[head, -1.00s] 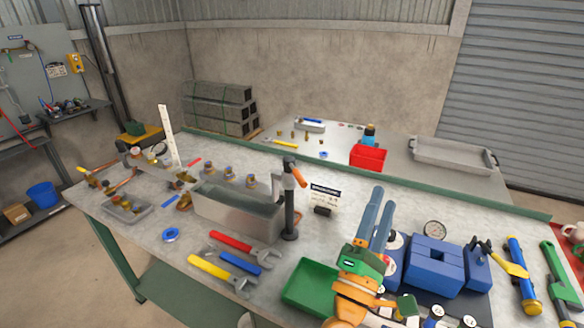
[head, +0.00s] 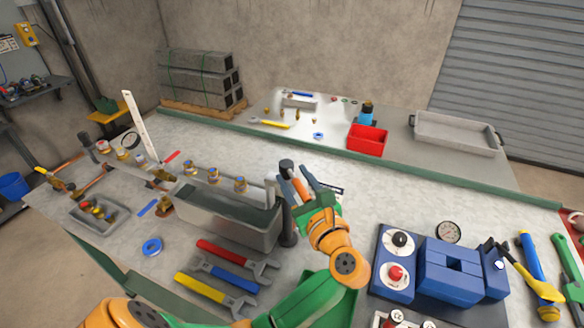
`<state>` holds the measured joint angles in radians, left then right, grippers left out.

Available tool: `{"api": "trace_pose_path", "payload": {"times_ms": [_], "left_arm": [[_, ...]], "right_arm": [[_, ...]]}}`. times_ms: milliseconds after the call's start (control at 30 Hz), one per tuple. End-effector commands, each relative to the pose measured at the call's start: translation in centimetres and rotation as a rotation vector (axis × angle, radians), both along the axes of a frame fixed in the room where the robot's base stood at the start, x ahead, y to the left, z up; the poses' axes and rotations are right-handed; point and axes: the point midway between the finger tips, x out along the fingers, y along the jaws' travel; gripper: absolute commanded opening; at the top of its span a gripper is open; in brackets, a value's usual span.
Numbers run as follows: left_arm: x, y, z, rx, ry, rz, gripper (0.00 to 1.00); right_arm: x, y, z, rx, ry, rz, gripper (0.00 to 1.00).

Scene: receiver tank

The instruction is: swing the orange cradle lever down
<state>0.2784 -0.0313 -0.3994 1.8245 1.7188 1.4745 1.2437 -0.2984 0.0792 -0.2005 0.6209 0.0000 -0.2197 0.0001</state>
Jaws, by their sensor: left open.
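The orange cradle lever (head: 300,189) sticks out near the top of a dark upright post (head: 287,228) at the right end of a grey water-filled tank (head: 215,222). It slants, with its upper end at the post's head. My left gripper (head: 301,175) is open, its blue-grey fingers pointing away from me at the lever. In the picture the lever shows between or just beside the fingers; I cannot tell whether they touch it. The green gripper body and orange wrist hide the lever's lower surroundings. My right gripper is not in view.
Red, blue and yellow wrenches (head: 218,287) lie in front of the tank. Blue blocks and a control box (head: 394,262) stand to the right. A red bin (head: 368,140) and a grey tray (head: 455,134) sit on the back table. The bench behind the lever is fairly clear.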

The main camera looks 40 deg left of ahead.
Motion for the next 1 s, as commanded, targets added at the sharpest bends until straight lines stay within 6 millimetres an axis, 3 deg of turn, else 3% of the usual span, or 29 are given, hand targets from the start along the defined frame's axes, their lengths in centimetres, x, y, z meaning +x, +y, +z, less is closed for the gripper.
{"api": "trace_pose_path", "payload": {"times_ms": [133,167,333,1000], "left_arm": [[-0.01,0.01,-0.04,0.000,0.000,0.000,0.52],[-0.01,0.01,-0.04,0.000,0.000,0.000,0.47],[-0.01,0.02,-0.03,0.001,0.000,0.001,0.01],[0.00,0.03,-0.07,0.000,0.001,0.001,0.00]], "right_arm": [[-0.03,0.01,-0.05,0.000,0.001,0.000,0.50],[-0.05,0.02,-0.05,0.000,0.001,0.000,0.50],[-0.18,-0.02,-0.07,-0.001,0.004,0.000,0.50],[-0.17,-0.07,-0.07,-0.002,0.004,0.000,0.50]]}}
